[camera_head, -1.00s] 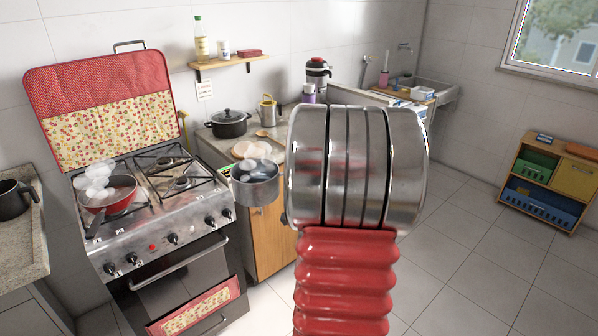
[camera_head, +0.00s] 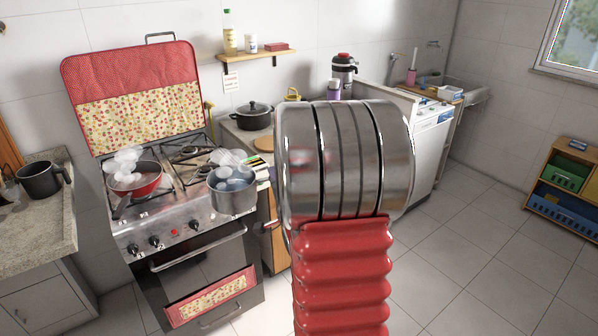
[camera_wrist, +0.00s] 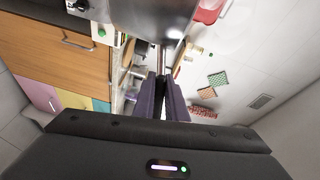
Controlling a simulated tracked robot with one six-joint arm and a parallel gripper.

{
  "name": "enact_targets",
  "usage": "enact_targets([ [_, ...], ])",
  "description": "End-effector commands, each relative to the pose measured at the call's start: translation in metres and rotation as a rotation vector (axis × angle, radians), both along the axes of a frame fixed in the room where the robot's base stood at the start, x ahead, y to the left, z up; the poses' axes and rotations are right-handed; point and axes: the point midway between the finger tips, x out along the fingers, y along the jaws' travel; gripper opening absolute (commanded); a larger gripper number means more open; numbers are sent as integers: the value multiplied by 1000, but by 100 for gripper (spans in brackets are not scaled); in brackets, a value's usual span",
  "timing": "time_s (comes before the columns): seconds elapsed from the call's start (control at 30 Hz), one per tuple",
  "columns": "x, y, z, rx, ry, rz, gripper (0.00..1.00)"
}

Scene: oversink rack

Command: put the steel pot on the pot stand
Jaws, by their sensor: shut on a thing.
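The steel pot (camera_head: 232,196) hangs in the air in front of the stove's right front corner in the head view. It looks upright, with whitish steam over it and rounded contents. In the wrist view my gripper (camera_wrist: 163,80) is shut on a thin handle, and the pot's shiny wall (camera_wrist: 150,16) fills the top. In the head view my arm hides the gripper and the handle. A round wooden piece (camera_head: 264,145) lies on the counter behind the pot, partly hidden by my arm; I cannot tell whether it is the pot stand.
A steaming red pan (camera_head: 137,183) sits on the stove (camera_head: 185,215), whose red-edged cover (camera_head: 135,95) stands raised behind. A dark lidded pot (camera_head: 253,116) stands on the back counter. A dark pot (camera_head: 41,182) stands on the left counter. Open floor (camera_head: 470,240) lies at right.

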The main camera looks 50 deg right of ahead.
Motion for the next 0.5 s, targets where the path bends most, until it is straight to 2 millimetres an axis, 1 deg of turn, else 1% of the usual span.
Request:
enact_targets([
  [0.03, 11, 16, -3, 2, -3, 22, 0],
  [0.17, 31, 52, -13, 2, -2, 68, 0],
  [0.2, 37, 64, -16, 3, -2, 83, 0],
  [0.27, 45, 80, -21, 4, -1, 105, 0],
  [0.37, 58, 110, -28, 2, 0, 145, 0],
  [0.5, 74, 153, -38, 2, 2, 204, 0],
])
